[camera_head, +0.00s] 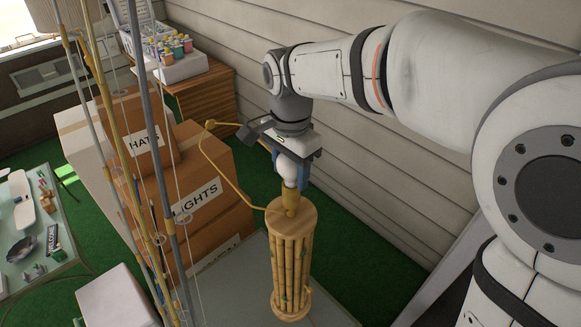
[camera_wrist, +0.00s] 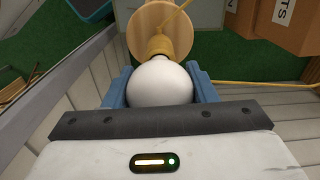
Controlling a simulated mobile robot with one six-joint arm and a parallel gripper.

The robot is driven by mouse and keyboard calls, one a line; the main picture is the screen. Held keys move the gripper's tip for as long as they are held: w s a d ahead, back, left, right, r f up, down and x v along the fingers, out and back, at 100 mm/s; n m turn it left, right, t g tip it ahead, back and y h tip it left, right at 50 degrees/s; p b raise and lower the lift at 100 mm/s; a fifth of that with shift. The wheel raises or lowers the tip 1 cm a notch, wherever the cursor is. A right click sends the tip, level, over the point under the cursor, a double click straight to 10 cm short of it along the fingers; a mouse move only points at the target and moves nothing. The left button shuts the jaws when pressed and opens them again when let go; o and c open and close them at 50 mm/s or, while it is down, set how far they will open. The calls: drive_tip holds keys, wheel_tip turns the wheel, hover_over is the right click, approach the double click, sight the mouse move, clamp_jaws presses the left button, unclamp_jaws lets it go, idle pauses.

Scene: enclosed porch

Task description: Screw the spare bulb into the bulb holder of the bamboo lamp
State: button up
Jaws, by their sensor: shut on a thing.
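The bamboo lamp (camera_head: 290,265) stands upright on a grey surface, its body a cylinder of bamboo rods with a round wooden top. The bulb holder (camera_head: 291,199) rises from the middle of that top; it also shows in the wrist view (camera_wrist: 159,44). The white spare bulb (camera_head: 288,170) is upright on the holder, its base at or in the holder's mouth; how deep it sits is hidden. My gripper (camera_head: 291,172) points down and is shut on the bulb, with a blue finger on each side of the glass (camera_wrist: 160,84).
A yellow cord (camera_head: 222,165) loops from the lamp top to the left. Cardboard boxes (camera_head: 215,161) are stacked behind it. Fishing rods (camera_head: 165,150) stand upright in the left foreground. A plank wall (camera_head: 390,165) runs close on the right. A glass table (camera_head: 45,225) holds small items.

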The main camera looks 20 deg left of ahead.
drive_tip(key=shift+m, duration=1.4)
drive_tip(key=shift+m, duration=1.2)
drive_tip(key=o, duration=1.3)
drive_tip(key=shift+o, duration=0.2)
drive_tip(key=shift+r+p, duration=0.1)
drive_tip(key=shift+p, duration=0.2)
drive_tip(key=shift+r+p, duration=2.55)
drive_tip(key=shift+r, duration=0.9)
